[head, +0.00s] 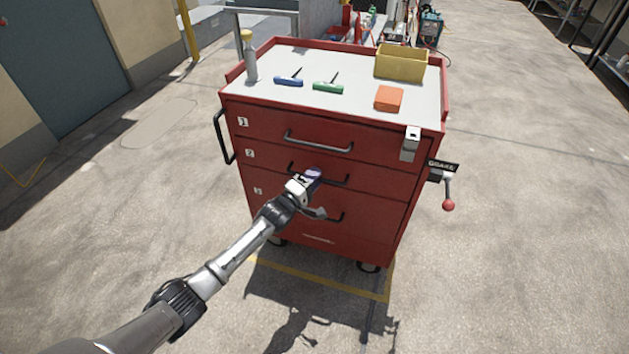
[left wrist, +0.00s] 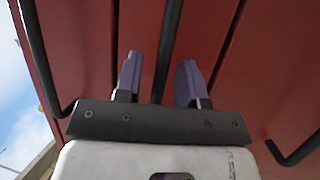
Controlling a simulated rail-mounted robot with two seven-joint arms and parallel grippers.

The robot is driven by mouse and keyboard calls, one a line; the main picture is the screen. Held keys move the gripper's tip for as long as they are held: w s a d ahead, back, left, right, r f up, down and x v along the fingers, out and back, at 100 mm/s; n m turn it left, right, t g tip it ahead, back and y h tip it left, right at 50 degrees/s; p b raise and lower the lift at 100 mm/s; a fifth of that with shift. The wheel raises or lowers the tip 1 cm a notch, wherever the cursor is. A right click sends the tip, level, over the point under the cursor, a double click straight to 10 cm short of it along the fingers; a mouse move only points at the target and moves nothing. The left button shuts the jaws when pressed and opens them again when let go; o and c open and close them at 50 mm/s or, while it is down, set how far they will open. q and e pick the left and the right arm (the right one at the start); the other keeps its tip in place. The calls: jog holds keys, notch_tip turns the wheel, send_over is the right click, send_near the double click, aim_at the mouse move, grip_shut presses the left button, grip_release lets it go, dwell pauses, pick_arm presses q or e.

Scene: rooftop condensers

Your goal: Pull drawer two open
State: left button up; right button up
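The red tool cabinet has a drawer labelled 2, drawer two (head: 270,160), which looks shut, flush with the front. Its dark bar handle (head: 338,181) is partly hidden by my left gripper (head: 314,176). In the left wrist view, the handle bar (left wrist: 168,50) runs between the two purple fingers of my left gripper (left wrist: 158,80). The fingers are apart, with gaps showing on both sides of the bar, so the gripper is open around it. My right gripper is in neither view.
Drawer one's handle (head: 318,143) is above and drawer three's handle (head: 337,216) is below. A metal latch (head: 409,147) sits at the upper right front. A brake lever (head: 448,192) sticks out at right. Tools, a bottle (head: 250,60) and a yellow bin (head: 401,66) stand on top.

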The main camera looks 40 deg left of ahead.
pick_arm(q)
jog(key=shift+w, duration=0.1)
jog(key=shift+c, duration=0.4)
grip_shut()
